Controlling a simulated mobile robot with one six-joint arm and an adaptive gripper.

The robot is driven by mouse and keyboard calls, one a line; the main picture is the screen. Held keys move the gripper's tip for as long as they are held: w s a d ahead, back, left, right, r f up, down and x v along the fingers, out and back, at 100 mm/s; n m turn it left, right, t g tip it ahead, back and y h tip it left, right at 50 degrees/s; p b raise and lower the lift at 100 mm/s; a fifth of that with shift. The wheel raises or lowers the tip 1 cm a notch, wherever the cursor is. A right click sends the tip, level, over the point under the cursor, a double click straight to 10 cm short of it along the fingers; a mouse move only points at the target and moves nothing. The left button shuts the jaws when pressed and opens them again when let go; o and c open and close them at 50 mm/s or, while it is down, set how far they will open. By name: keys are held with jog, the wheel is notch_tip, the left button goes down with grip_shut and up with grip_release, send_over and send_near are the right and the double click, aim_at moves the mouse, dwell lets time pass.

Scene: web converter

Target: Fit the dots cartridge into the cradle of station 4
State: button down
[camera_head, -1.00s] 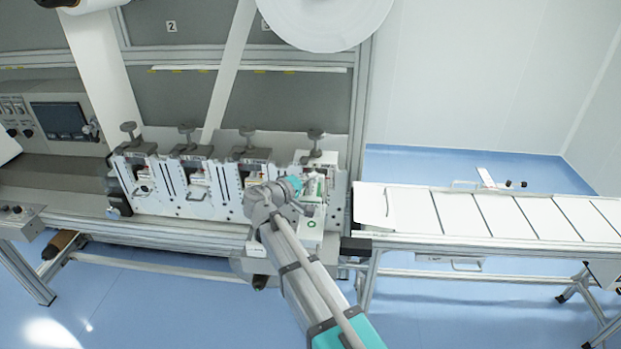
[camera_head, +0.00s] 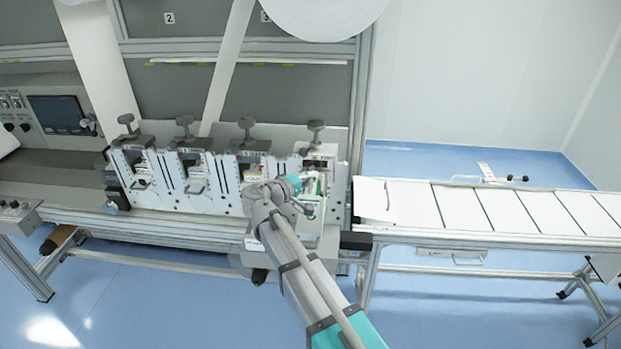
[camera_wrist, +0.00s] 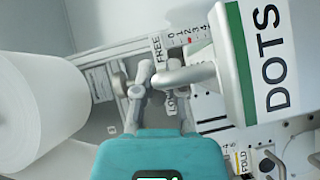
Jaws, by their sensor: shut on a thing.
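The dots cartridge (camera_wrist: 262,60) is a white block with a green-edged face lettered DOTS, in the upper right of the wrist view. My gripper (camera_wrist: 148,82) is shut on its grey handle, which sticks out to the left. In the head view my gripper (camera_head: 300,190) is in front of the rightmost station, station 4 (camera_head: 319,152). The cartridge (camera_head: 312,184) shows there as a white and green piece, partly hidden by my gripper. The cradle is mostly hidden, so I cannot tell whether the cartridge is touching it.
Station 4 has a dark clamp knob (camera_head: 316,126) on top. FREE and LOCK markings (camera_wrist: 158,46) show behind my fingers. A white roll (camera_wrist: 38,112) fills the left of the wrist view. Other stations (camera_head: 195,163) stand to the left; a panelled conveyor (camera_head: 455,208) is at right.

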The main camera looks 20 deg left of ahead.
aim_at(311, 197)
jog(key=shift+f+b, duration=1.5)
jog(key=shift+f, duration=0.25)
jog(key=shift+f+b, duration=1.75)
dwell(1.0)
jog(key=c, duration=0.6)
grip_release()
jog(key=shift+c, duration=0.2)
